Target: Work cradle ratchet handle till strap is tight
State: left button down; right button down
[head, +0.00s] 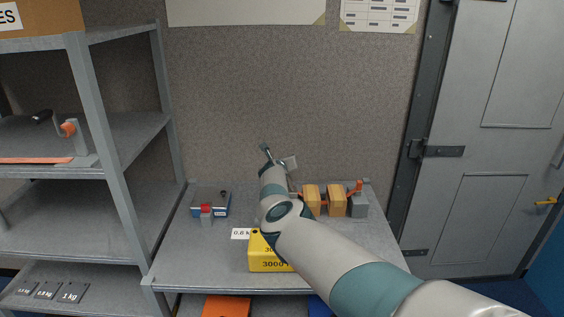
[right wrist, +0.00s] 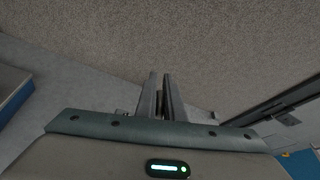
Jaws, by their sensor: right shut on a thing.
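Two wooden blocks (head: 312,199) with an orange strap stand at the right of the table. A grey block with an orange handle (head: 356,187) is beside them; the handle is raised. My right arm reaches in from the lower right. My right gripper (head: 268,155) is above the table, left of the blocks and apart from the orange handle. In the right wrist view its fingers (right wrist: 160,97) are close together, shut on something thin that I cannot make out. My arm hides the middle of the table. My left gripper is not in view.
A yellow weight (head: 262,262) sits at the table's front, partly behind my arm. A blue-grey box (head: 211,198) with a small red-topped item (head: 206,212) stands at the left. A shelf rack (head: 120,180) is on the left, a grey door (head: 500,120) on the right.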

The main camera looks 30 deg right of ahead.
jog(key=shift+s+d, duration=0.2)
jog(key=shift+d, duration=0.15)
jog(key=c, duration=1.9)
grip_release()
jog(key=shift+s+d, duration=0.1)
jog(key=shift+d, duration=0.05)
